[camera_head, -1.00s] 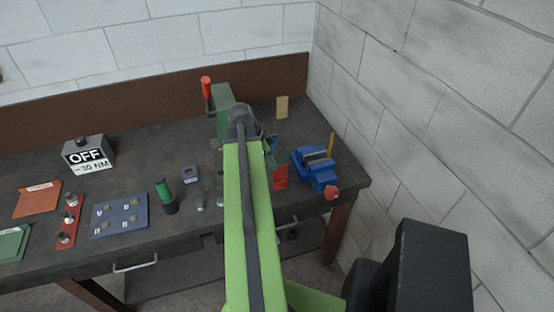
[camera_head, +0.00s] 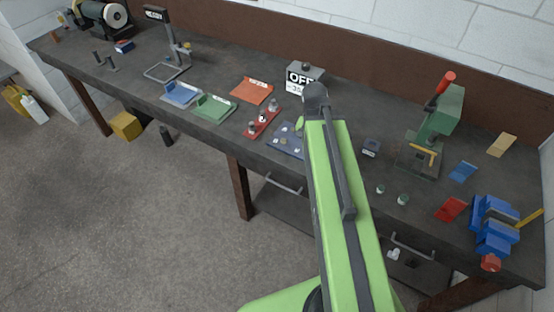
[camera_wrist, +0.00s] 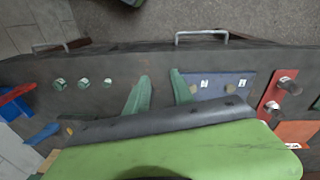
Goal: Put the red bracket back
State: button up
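In the head view a small red bracket (camera_head: 451,209) lies on the bench at the right, just left of the blue vise (camera_head: 495,225). A red piece, seemingly the same bracket, shows at the left edge of the wrist view (camera_wrist: 15,94). A red strip with several knobs (camera_head: 262,120) lies left of the blue plate (camera_head: 285,140). My gripper (camera_wrist: 160,88) shows two green fingers apart with bare bench between them, near the blue plate; nothing is held. In the head view my arm hides most of it.
An orange mat (camera_head: 252,90) and green tray (camera_head: 214,107) lie further left. The OFF sign box (camera_head: 304,76) stands behind my arm. A green press (camera_head: 437,125) with a red handle and a blue bracket (camera_head: 463,171) are at right. Two small green-topped pieces (camera_head: 403,199) lie near the front edge.

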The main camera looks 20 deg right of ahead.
jog(key=w+a+n+y, duration=0.1)
jog(key=a+n, duration=0.7)
jog(key=a, duration=1.1)
jog(key=shift+w, duration=0.35)
notch_tip(320, 180, down, 9)
jog(key=b, duration=0.9)
jog(key=shift+f, duration=0.1)
